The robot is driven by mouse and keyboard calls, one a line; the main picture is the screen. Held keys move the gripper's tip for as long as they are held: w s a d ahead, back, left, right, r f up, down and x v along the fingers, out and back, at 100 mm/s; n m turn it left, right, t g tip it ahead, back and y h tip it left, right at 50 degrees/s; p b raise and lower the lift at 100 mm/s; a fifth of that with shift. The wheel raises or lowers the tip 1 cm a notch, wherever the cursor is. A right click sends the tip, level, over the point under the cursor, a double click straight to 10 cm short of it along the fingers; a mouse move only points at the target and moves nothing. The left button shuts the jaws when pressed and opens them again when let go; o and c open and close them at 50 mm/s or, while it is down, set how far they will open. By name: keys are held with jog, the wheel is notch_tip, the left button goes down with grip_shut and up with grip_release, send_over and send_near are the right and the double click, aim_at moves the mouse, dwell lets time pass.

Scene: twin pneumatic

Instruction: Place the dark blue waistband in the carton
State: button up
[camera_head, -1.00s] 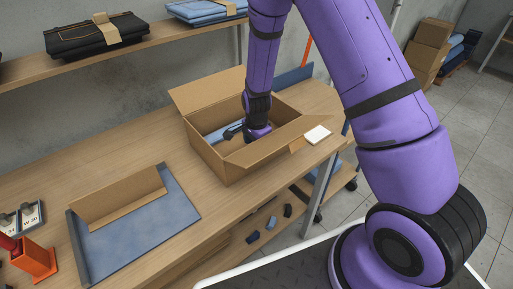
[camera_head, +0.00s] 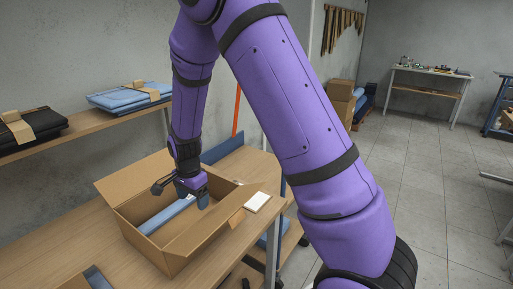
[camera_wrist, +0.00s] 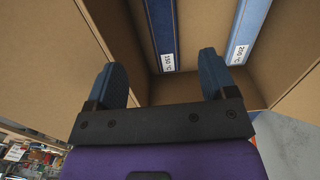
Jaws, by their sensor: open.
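The open carton (camera_head: 140,178) stands on the wooden bench with its flaps spread. In the wrist view, a dark blue waistband (camera_wrist: 159,28) with a white label lies inside the carton, along its floor. A lighter blue band (camera_wrist: 250,22), also labelled, lies to its right, apart from it. My gripper (camera_head: 180,195) is open and empty over the carton's opening. In the wrist view its fingers (camera_wrist: 163,80) are spread, with nothing between them.
A small white block (camera_head: 257,202) sits by the carton's right flap. A shelf behind holds folded blue cloth (camera_head: 128,96) and black cloth (camera_head: 28,132).

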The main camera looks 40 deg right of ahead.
jog(key=s+d+r+n+t, duration=0.1)
jog(key=s+d+r+n, duration=0.3)
jog(key=r, duration=0.6)
jog(key=s+a+r+n+t, duration=0.1)
jog(key=s+r+n, duration=0.2)
jog(key=s+r, duration=0.6)
jog(key=s+d+r+n+t, duration=0.1)
jog(key=s+d+r+n, duration=0.1)
jog(key=s+r, duration=0.3)
jog(key=s+d+r+n+t, duration=0.1)
jog(key=s+r+n, duration=0.4)
jog(key=s, duration=0.6)
jog(key=shift+d+r+t, duration=0.4)
jog(key=shift+r+t, duration=0.1)
